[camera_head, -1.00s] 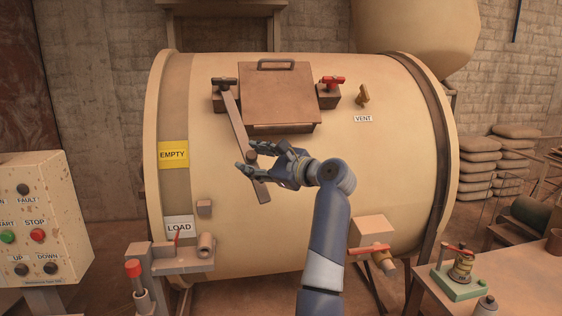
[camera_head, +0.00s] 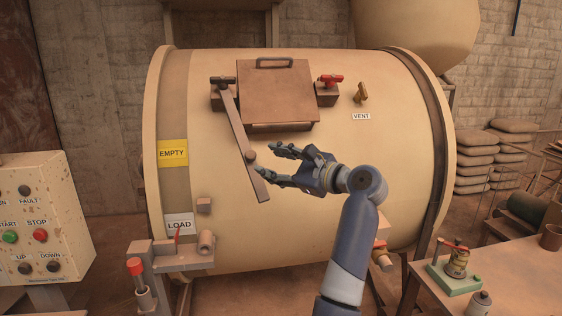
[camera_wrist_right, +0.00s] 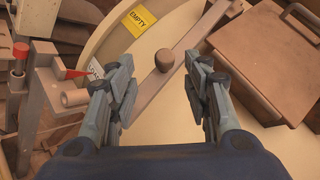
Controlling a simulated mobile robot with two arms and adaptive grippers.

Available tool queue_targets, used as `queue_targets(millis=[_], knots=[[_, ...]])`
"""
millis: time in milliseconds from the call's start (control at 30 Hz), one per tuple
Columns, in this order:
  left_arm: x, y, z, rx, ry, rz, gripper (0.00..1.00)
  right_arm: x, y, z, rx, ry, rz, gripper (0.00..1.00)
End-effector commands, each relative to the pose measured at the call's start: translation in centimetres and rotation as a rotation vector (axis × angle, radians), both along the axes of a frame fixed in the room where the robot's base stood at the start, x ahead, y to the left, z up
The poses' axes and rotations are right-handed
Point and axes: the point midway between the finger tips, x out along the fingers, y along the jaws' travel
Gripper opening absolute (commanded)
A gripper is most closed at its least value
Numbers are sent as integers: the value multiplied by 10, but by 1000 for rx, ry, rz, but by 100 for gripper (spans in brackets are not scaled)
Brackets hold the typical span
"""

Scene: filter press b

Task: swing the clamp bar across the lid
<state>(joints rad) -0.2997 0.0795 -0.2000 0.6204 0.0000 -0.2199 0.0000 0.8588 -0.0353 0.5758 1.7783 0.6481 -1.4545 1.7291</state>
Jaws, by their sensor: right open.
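The clamp bar (camera_head: 238,130) is a long brown bar hinged at its top left of the lid. It hangs down and slightly right along the drum, beside the lid and not across it. A round knob (camera_head: 251,155) stands on its lower part; in the right wrist view the knob (camera_wrist_right: 164,60) shows ahead, between and beyond the fingertips. The brown lid (camera_head: 270,95) with a handle on top looks closed. My right gripper (camera_head: 280,165) is open and empty, just right of the bar's lower end and apart from the knob. My left gripper is not in view.
A bracket with a red handle (camera_head: 329,80) sits right of the lid, near the vent lever (camera_head: 361,92). A control panel (camera_head: 40,220) stands at left. A table (camera_head: 490,285) with a small device is at right. The drum front around the bar is clear.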

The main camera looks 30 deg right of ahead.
Motion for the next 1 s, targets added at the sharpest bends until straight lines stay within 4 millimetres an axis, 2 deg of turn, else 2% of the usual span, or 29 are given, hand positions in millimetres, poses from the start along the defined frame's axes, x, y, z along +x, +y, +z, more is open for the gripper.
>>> queue_targets(millis=[300, 967, 1000], knots=[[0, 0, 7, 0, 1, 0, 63, -16, -8, 2, 0, -1, -1, 45], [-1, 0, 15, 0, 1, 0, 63, -16, -8, 2, -1, 0, -1, 45], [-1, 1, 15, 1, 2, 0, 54, -16, -8, 1, -1, 0, -1, 45]])
